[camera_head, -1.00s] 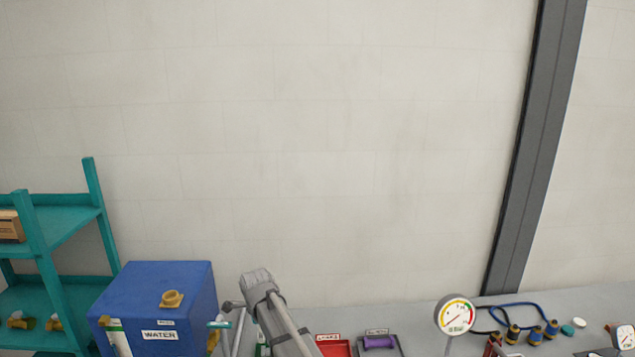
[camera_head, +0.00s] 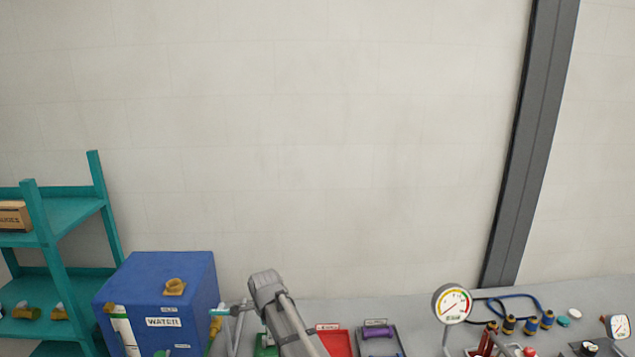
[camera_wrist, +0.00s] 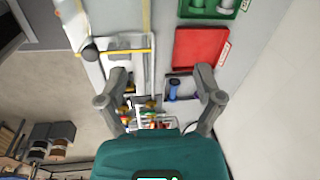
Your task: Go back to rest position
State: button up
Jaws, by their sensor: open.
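My gripper (camera_wrist: 161,80) shows in the wrist view with its two grey fingers spread wide apart and nothing held between them. The bench with its trays and parts lies beyond the fingers. In the head view my grey arm (camera_head: 285,318) rises at the bottom middle, in front of the bench. My gripper is not visible in that view.
A blue WATER tank (camera_head: 150,285) and a teal shelf (camera_head: 62,217) stand at left. The bench carries a red tray (camera_head: 337,343), a tray with a purple part (camera_head: 378,331), a dial gauge (camera_head: 452,303) and a blue hose (camera_head: 515,299). The wall above is bare.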

jog(key=s+d+f+n+b, duration=0.5)
jog(key=d+f+b, duration=0.4)
jog(key=d, duration=0.1)
jog(key=s+d+f+n+g+b, duration=0.1)
jog(key=s+d+f+n+b, duration=0.4)
jog(key=d+f+b, duration=0.4)
jog(key=s+d+f+n+b, duration=0.5)
jog(key=s+d+f+b, duration=0.2)
jog(key=d+f+b, duration=0.3)
jog(key=shift+s+d+f+n+g, duration=0.15)
jog(key=shift+d+f+n+g, duration=0.15)
jog(key=shift+d+f+n, duration=0.15)
jog(key=shift+s+d, duration=0.2)
jog(key=shift+d, duration=0.15)
dwell(0.3)
